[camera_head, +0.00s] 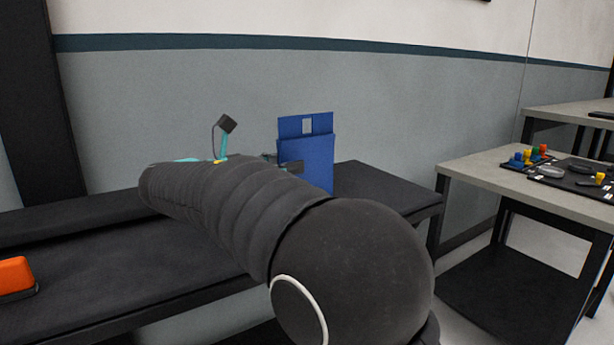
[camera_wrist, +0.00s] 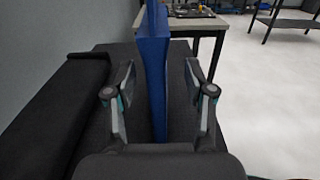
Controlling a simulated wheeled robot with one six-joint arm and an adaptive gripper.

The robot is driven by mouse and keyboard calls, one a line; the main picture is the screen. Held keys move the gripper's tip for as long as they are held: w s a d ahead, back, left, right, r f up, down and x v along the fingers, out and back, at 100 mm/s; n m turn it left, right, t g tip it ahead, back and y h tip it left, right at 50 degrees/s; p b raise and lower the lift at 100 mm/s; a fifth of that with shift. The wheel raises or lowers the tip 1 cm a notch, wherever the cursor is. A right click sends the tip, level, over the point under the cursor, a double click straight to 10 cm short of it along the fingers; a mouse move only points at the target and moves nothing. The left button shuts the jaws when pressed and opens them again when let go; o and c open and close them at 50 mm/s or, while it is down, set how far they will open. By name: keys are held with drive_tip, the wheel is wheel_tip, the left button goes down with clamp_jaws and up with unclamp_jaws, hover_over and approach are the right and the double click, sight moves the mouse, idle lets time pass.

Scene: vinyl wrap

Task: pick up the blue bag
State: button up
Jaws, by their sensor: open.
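The blue bag (camera_head: 318,158) stands upright on the dark bench (camera_head: 372,188), with a handle cut-out near its top in the head view. In the wrist view the blue bag (camera_wrist: 153,72) appears edge-on, between the two fingers of my gripper (camera_wrist: 159,88). The fingers are open, one on each side of the bag, with a visible gap on both sides. The bag's lower part is hidden behind my arm in the head view.
An orange object (camera_head: 15,276) lies on the bench at the far left. A grey wall stands behind the bench. To the right, a separate table (camera_head: 490,174) holds small coloured items and dark trays. Floor shows right of the bench in the wrist view.

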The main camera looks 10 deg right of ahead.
sight(307, 160)
drive_tip(key=shift+x, duration=2.65)
drive_tip(key=shift+w+f, duration=0.1)
drive_tip(key=shift+w, duration=0.05)
clamp_jaws()
